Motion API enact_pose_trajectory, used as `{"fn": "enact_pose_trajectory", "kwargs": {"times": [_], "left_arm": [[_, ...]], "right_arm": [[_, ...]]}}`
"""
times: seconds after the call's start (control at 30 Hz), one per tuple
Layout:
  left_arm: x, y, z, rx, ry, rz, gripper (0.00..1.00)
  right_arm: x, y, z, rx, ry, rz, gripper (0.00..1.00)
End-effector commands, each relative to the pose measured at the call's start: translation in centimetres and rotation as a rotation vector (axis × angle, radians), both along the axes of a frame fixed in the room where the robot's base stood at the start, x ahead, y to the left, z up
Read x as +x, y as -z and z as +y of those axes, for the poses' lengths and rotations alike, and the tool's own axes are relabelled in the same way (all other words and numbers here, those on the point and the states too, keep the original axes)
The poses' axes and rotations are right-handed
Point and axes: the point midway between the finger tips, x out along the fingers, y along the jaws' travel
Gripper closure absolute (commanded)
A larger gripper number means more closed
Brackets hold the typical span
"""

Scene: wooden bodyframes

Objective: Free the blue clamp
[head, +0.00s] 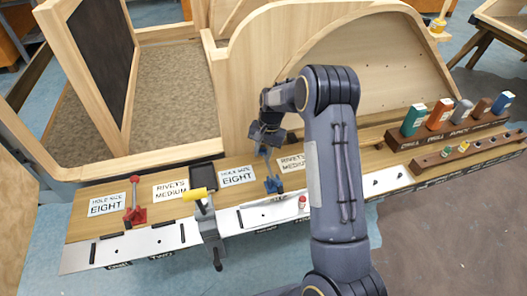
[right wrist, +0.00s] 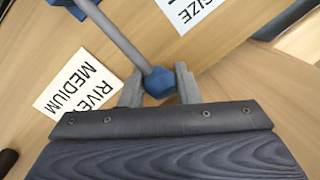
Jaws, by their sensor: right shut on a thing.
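The blue clamp (head: 273,184) stands on the wooden ledge between two white label cards. Its grey rod rises to a blue knob at the top. My right gripper (head: 264,148) comes down from above and its jaws are at the top of the clamp. In the right wrist view the jaws (right wrist: 159,86) are shut on the blue knob (right wrist: 159,82), with the grey rod (right wrist: 115,33) running away to the blue base (right wrist: 72,8) at the upper left. I cannot tell whether the base is fixed to the ledge. My left gripper is not in view.
A red clamp (head: 134,212) and a yellow-handled tool (head: 200,197) stand left on the ledge. A bottle rack (head: 445,139) stands at the right. A wooden frame panel (head: 245,75) rises close behind my right gripper.

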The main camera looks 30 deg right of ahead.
Motion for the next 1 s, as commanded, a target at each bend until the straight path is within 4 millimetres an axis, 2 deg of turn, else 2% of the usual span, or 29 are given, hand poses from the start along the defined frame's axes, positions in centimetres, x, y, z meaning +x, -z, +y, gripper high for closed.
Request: {"fn": "enact_pose_trajectory", "kwargs": {"times": [0.3,0.33,0.47,0.77,0.87,1.0], "left_arm": [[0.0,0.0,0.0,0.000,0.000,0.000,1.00],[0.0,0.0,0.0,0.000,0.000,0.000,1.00],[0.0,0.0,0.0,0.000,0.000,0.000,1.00],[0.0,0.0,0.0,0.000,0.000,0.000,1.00],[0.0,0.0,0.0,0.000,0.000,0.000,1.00],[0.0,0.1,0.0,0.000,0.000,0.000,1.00]], "right_arm": [[0.0,0.2,0.1,0.000,-0.001,0.000,1.00],[0.0,0.2,0.1,0.000,-0.001,0.000,0.69],[0.0,0.1,0.1,0.000,-0.001,0.001,0.52],[0.0,-0.1,0.0,0.000,-0.001,0.000,0.51],[0.1,-1.0,-0.1,-0.001,0.000,-0.004,0.51],[0.0,-3.2,-0.5,0.000,0.000,-0.004,0.51]]}}
